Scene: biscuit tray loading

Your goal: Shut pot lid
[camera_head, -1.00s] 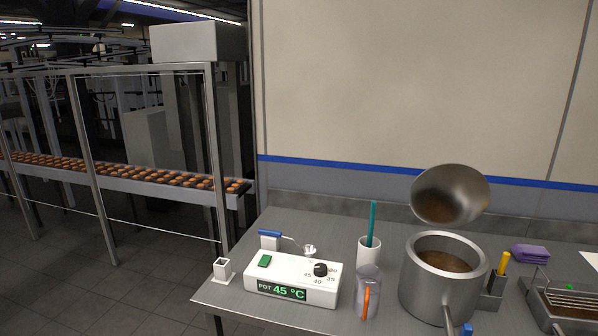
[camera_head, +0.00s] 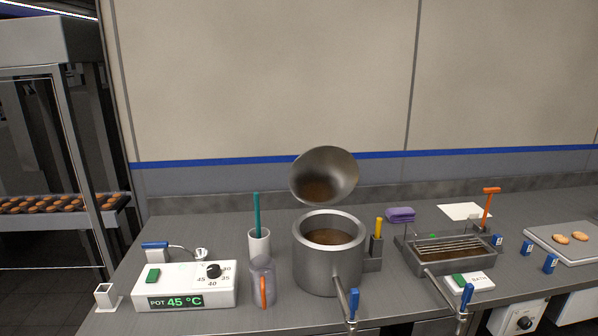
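The steel pot (camera_head: 325,268) stands on the metal counter with brown liquid inside. Its round steel lid (camera_head: 324,168) is tilted open above the back rim of the pot, its underside facing forward and stained brown. A metal bar with a blue end (camera_head: 353,303) shows at the pot's front right. Neither of my grippers shows in the head view.
Left of the pot stand a clear jug with an orange handle (camera_head: 263,288), a white cup with a teal tool (camera_head: 259,244) and a white control box reading 45 °C (camera_head: 187,280). A bath tray with a rack (camera_head: 408,256), a purple sponge (camera_head: 400,214) and a biscuit tray (camera_head: 538,238) are to the right.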

